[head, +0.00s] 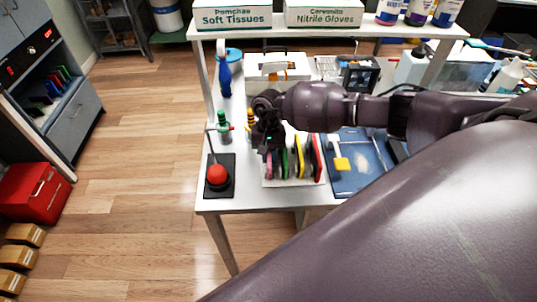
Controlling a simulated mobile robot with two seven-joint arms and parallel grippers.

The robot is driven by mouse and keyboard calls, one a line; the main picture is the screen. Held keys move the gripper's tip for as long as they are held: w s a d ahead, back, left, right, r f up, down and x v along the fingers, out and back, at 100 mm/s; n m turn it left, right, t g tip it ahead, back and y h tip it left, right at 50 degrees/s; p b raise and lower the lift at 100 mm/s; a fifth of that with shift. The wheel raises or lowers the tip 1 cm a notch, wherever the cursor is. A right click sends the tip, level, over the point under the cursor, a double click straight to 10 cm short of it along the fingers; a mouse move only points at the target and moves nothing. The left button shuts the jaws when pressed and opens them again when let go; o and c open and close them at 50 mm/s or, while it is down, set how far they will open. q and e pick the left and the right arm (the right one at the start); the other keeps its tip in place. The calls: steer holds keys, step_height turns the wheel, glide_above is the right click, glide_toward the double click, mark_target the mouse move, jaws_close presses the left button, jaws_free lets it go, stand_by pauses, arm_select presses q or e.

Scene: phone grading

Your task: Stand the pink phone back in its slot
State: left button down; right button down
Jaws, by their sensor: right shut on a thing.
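A white slotted rack (292,183) stands near the front edge of the table and holds several phones on edge. The pink phone (269,168) is at the rack's left end, directly below my right gripper. My right gripper (268,150) points down and is shut on the pink phone's upper part, which it mostly hides. I cannot tell how deep the phone's lower edge sits in its slot. A green phone (285,164), a yellow phone (299,161) and a red phone (316,158) stand to its right. My left gripper is not in view.
A red button on a black base (217,176) lies left of the rack. A green-topped bottle (223,127) stands behind it. My right arm covers much of the table's right side.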

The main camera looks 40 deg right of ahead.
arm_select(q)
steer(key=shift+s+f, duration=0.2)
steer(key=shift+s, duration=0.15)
arm_select(e)
steer(key=c, duration=1.1)
jaws_free()
steer(key=shift+r, duration=0.1)
steer(key=b+v, duration=0.1)
steer(key=v, duration=0.9)
steer(key=shift+d+r, duration=0.1)
steer(key=shift+r, duration=0.25)
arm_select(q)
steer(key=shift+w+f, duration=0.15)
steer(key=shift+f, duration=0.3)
